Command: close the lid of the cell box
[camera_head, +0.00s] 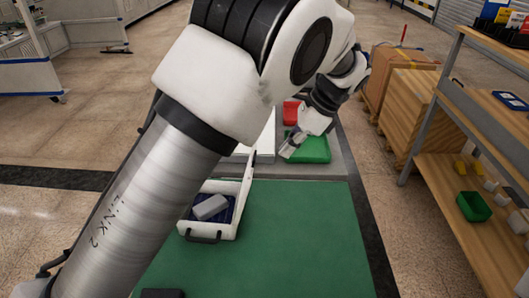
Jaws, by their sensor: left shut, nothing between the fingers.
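The cell box (222,230) is a white case with a dark handle at its front, standing on the green mat (290,240). It is open, with a blue inside and a grey block (210,207) lying in it. Its lid (247,178) seems to stand up at the right side, seen nearly edge-on. Part of the box is hidden behind my left arm. My left gripper (289,147) is shut and empty, beyond and to the right of the lid, apart from it in the picture. My right gripper is not in view.
A green tray (313,150) lies near my left gripper, with a red bin (291,112) behind it. Wooden crates (405,115) and a shelf (470,190) with small items stand at the right. The mat's right part is clear.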

